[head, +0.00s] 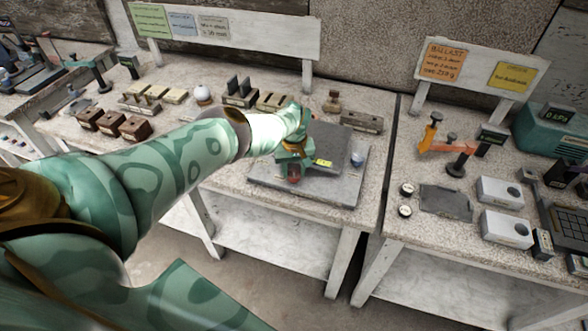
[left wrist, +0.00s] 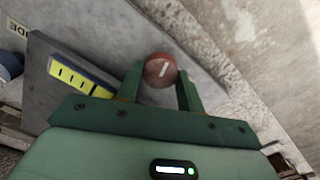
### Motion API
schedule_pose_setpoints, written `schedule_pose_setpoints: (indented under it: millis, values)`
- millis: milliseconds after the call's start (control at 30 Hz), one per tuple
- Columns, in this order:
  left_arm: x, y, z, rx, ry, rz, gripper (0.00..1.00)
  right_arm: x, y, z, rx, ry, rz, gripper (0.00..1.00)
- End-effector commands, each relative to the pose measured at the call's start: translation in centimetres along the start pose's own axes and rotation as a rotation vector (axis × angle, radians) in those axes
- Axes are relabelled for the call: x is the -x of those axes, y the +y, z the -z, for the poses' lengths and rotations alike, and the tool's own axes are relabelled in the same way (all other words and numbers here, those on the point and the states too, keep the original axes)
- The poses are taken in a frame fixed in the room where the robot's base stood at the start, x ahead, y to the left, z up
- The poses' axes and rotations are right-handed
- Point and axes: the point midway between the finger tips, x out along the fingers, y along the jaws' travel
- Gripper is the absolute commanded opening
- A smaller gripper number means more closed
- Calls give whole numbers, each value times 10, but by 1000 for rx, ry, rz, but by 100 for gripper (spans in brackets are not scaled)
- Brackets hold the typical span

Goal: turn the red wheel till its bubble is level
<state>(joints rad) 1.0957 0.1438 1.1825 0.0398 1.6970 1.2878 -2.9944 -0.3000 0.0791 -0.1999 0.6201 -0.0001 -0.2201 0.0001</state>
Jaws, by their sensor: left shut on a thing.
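The red wheel (left wrist: 160,70) has a white mark on its face, which slants in the left wrist view. My left gripper (left wrist: 160,80) is shut on the wheel, one finger on each side of its rim. My right gripper is not in view.
Behind the plate stand small blocks and racks (head: 240,98) and a sign board (head: 225,30). A second table at the right holds an orange lever device (head: 440,143), white boxes (head: 503,228) and a teal machine (head: 552,135). A gap separates the tables.

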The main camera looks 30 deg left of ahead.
Motion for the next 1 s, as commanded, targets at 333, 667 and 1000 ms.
schedule_pose_setpoints:
  millis: [333,667,1000]
  values:
    - [0,0,0,1,1,0,47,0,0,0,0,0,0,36]
    - [26,0,0,2,1,-2,47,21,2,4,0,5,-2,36]
    - [107,1,1,1,3,-2,47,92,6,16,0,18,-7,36]
